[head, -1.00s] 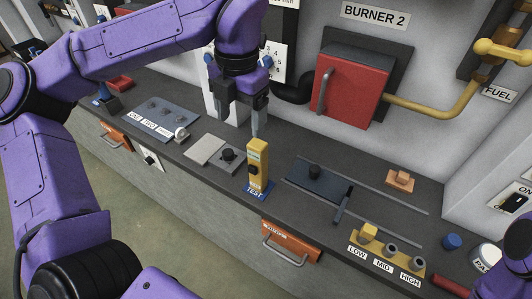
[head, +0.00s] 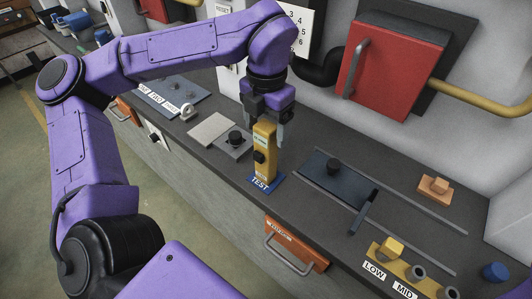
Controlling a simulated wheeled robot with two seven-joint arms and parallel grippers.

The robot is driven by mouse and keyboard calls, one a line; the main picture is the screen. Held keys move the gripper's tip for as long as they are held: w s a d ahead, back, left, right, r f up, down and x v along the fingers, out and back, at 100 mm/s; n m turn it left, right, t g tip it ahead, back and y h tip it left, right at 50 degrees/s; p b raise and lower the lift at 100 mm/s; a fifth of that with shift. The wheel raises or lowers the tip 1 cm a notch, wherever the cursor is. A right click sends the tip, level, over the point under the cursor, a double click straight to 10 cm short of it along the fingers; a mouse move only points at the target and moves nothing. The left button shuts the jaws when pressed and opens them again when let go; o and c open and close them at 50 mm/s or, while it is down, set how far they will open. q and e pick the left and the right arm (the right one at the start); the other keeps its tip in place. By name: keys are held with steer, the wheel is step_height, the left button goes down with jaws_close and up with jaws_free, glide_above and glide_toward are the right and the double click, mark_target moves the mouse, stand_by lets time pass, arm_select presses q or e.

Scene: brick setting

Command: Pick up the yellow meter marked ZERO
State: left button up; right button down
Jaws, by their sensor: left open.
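A yellow meter (head: 264,147) stands upright on a blue pad marked TEST (head: 264,182) on the dark counter. It has a black knob on its front and a small pale label near its top; the label is too small to read. My left gripper (head: 265,132) points down at the top of the meter, with its open fingers on either side of the upper part. I cannot tell whether the fingers touch it. The right gripper is not in view.
A grey plate with a black knob (head: 235,138) lies just left of the meter. A dark sliding plate (head: 339,178) sits to the right. A yellow LOW, MID holder (head: 419,271) is at lower right. A red box (head: 394,67) hangs on the wall behind.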

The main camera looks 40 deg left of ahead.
mark_target(266, 155)
arm_select(q)
step_height(266, 155, down, 4)
steer(key=shift+a+f, duration=0.1)
jaws_close()
steer(key=shift+r, duration=0.2)
